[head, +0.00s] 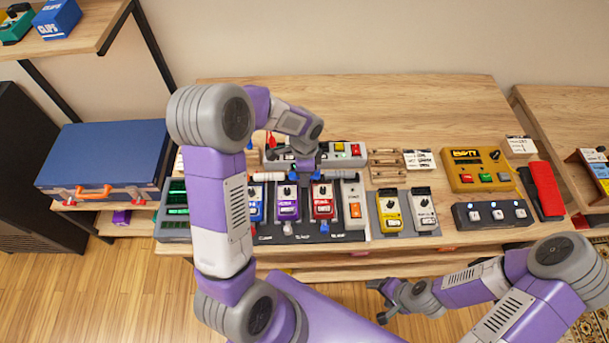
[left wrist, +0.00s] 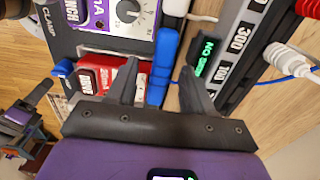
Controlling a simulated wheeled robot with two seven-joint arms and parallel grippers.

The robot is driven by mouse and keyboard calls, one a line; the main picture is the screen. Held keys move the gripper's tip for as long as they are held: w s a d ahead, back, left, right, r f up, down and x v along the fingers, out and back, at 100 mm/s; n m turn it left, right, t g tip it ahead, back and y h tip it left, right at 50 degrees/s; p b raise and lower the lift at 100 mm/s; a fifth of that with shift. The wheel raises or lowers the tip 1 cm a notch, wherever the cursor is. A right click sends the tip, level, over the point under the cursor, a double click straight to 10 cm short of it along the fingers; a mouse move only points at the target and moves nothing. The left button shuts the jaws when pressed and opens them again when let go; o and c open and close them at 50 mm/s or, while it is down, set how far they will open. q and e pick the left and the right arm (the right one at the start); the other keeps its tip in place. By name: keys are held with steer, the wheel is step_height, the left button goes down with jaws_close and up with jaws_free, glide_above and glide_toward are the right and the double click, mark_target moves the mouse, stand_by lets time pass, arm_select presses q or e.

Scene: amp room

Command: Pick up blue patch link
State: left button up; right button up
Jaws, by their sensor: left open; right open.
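The blue patch link (left wrist: 166,52) shows in the left wrist view as a blue bar with rounded ends. It lies between the pedals and the labelled supply strip. My left gripper (left wrist: 161,75) is open, with one finger on each side of the link; I cannot tell whether they touch it. In the head view my left gripper (head: 292,164) is over the back of the pedalboard, and I cannot make out the link there. My right gripper (head: 381,301) is open and empty, low in front of the bench.
Purple (head: 288,204) and red (head: 322,202) pedals stand on the pedalboard beside my left gripper. Yellow and grey pedals stand to the right, with a large yellow unit (head: 476,171) beyond. A blue case (head: 105,155) is at the left. The back of the bench is clear.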

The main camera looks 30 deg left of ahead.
arm_select(q)
steer(key=shift+f, duration=0.25)
steer(key=shift+c, duration=0.5)
jaws_close()
